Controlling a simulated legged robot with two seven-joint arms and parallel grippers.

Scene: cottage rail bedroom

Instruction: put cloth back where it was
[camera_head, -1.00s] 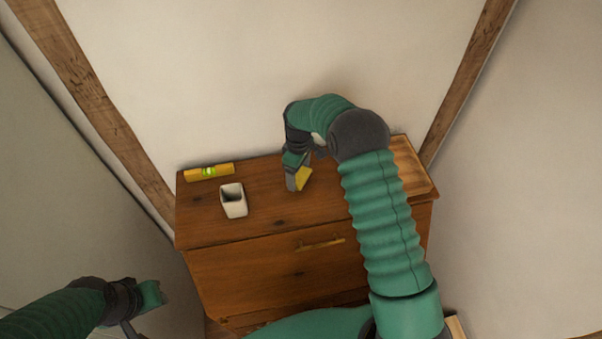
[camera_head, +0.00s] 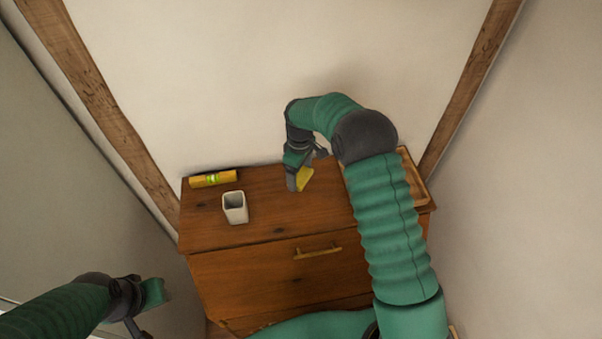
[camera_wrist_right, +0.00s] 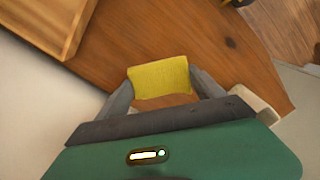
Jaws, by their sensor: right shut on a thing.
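The cloth (camera_head: 305,179) is a small yellow piece at my right gripper (camera_head: 298,183), over the dresser top in the head view. In the right wrist view the yellow cloth (camera_wrist_right: 159,78) lies between the two fingers of the right gripper (camera_wrist_right: 163,88), which is shut on it. Whether the cloth touches the wood is hard to tell. My left gripper (camera_head: 150,300) is at the lower left of the head view, away from the dresser; its fingers do not show clearly.
The wooden dresser (camera_head: 275,225) has a white cup (camera_head: 235,208) and a yellow spirit level (camera_head: 213,179) at its left. A wooden tray (camera_head: 412,178) is at the right, partly behind my arm; it also shows in the wrist view (camera_wrist_right: 75,40). The middle top is clear.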

